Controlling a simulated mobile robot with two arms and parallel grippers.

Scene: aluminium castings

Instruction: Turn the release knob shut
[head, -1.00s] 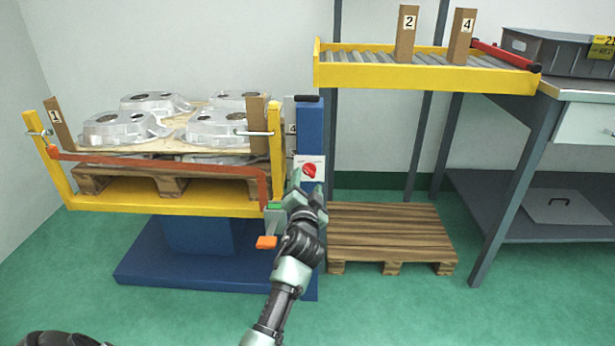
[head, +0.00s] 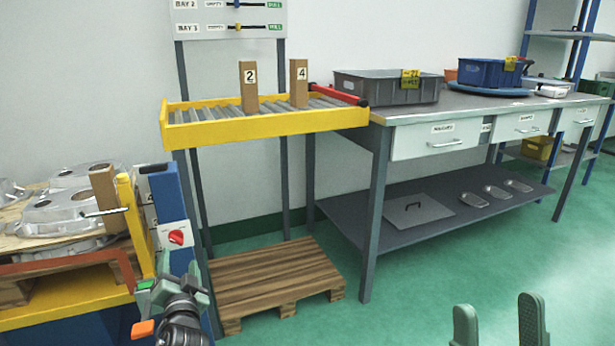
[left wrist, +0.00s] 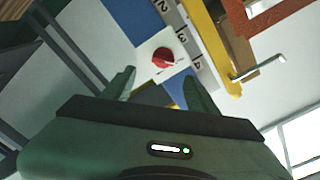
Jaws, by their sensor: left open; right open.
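The red release knob (head: 176,237) sits on a white plate on the blue post (head: 168,200) of the lift table, at the left of the head view. In the left wrist view the knob (left wrist: 165,57) lies ahead, beyond and roughly between the fingertips. My left gripper (head: 179,272) is just below the knob in the head view, open and empty, apart from it as far as I can see. Its two fingers also show in the left wrist view (left wrist: 158,85). My right gripper (head: 498,312) is open and empty at the bottom right, over the floor.
The lift's yellow frame (head: 127,225) and a pallet with castings (head: 62,205) stand left of the knob. A green and an orange handle (head: 143,328) are beside my left gripper. An empty pallet (head: 275,280) lies right of it. A roller rack (head: 265,122) and workbench (head: 450,108) stand behind.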

